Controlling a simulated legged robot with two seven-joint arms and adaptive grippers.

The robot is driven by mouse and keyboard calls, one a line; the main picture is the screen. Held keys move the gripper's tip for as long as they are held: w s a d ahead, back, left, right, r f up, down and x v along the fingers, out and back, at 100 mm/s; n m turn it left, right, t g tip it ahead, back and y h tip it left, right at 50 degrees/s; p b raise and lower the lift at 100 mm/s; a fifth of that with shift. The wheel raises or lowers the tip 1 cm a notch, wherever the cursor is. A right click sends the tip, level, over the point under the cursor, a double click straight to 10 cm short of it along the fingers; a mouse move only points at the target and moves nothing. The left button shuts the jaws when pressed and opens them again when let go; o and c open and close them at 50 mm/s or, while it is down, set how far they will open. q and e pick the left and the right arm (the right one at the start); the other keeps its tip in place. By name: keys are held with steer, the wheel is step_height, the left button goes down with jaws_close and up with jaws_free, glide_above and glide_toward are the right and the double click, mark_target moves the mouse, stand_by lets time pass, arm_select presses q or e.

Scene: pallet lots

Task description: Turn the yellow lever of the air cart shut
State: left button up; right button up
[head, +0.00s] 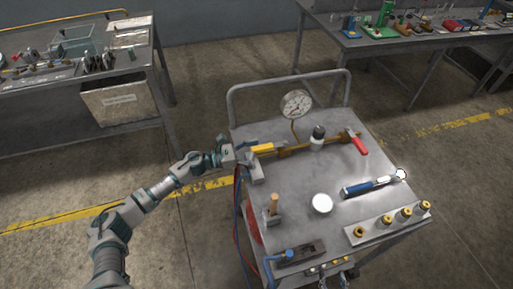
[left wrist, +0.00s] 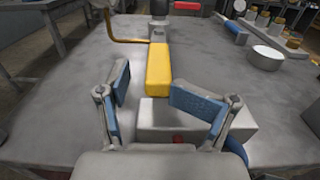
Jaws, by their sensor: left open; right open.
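The yellow lever (head: 263,149) lies at the left end of the brass pipe on the cart top (head: 300,180), roughly in line with the pipe. My left gripper (head: 243,155) is at the lever's left end. In the left wrist view the gripper (left wrist: 148,84) is open, and the near end of the yellow lever (left wrist: 158,70) reaches between its blue-padded fingertips, closer to the right one. Whether either pad touches it I cannot tell. A grey block (left wrist: 195,117) sits below the right finger. My right gripper is not in view.
A gauge (head: 296,103) stands behind the pipe, and a red handle (head: 359,145) is at its right end. A blue-handled tool (head: 367,187), a white round piece (head: 322,203) and a wooden-handled tool (head: 274,206) lie on the cart. The front left holds a vise-like block (head: 300,253).

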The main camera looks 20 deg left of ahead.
mark_target(274, 147)
arm_select(q)
steer(key=x, duration=0.4)
steer(key=shift+s+d+r, duration=0.15)
steer(key=shift+s+r, duration=0.1)
steer(key=shift+s, duration=0.05)
steer(key=shift+d, duration=0.15)
steer(key=shift+a, duration=0.2)
steer(key=a, duration=0.3)
steer(key=shift+s+f, duration=0.1)
steer(key=c, duration=0.4)
steer(key=shift+a, duration=0.25)
steer(key=c, duration=0.3)
steer(key=shift+d, duration=0.15)
jaws_close()
steer(key=shift+d, duration=0.95)
steer(key=shift+a, duration=0.1)
arm_select(e)
steer(key=shift+w+d+f, duration=0.1)
steer(key=shift+d, duration=0.6)
